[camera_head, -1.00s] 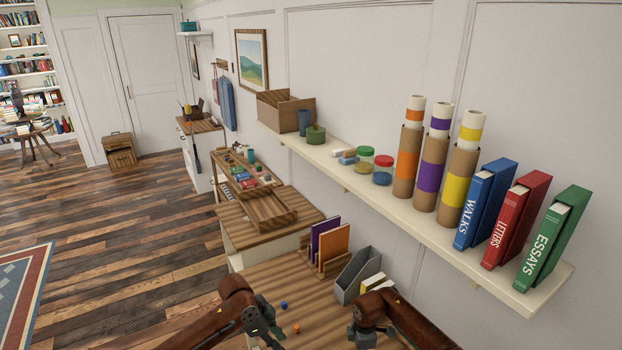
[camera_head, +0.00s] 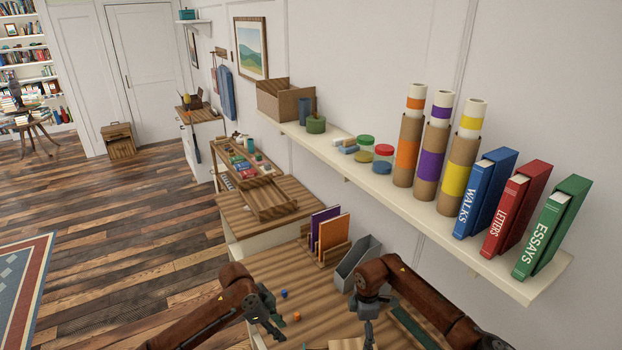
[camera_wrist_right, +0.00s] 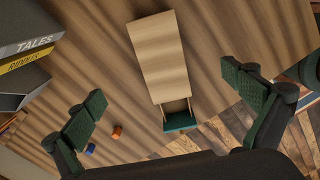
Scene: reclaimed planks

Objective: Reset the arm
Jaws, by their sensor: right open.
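My left gripper (camera_head: 268,316) is over the near left edge of the striped wooden desk (camera_head: 270,268). Its fingers are small and dark, and I cannot tell whether they are apart. My right gripper (camera_head: 367,334) points down over the desk. In the right wrist view it (camera_wrist_right: 163,86) is open and empty, with its two green-padded fingers wide apart. Below and between them is a pale wooden box (camera_wrist_right: 158,55) with a teal end piece (camera_wrist_right: 180,121). The box is not touched by the fingers.
A blue cube (camera_head: 284,293) and an orange cube (camera_head: 297,316) lie by my left gripper. A grey file holder (camera_head: 352,268) and upright purple and orange books (camera_head: 334,233) stand behind. A wall shelf (camera_head: 400,195) with tubes and books hangs above my right arm.

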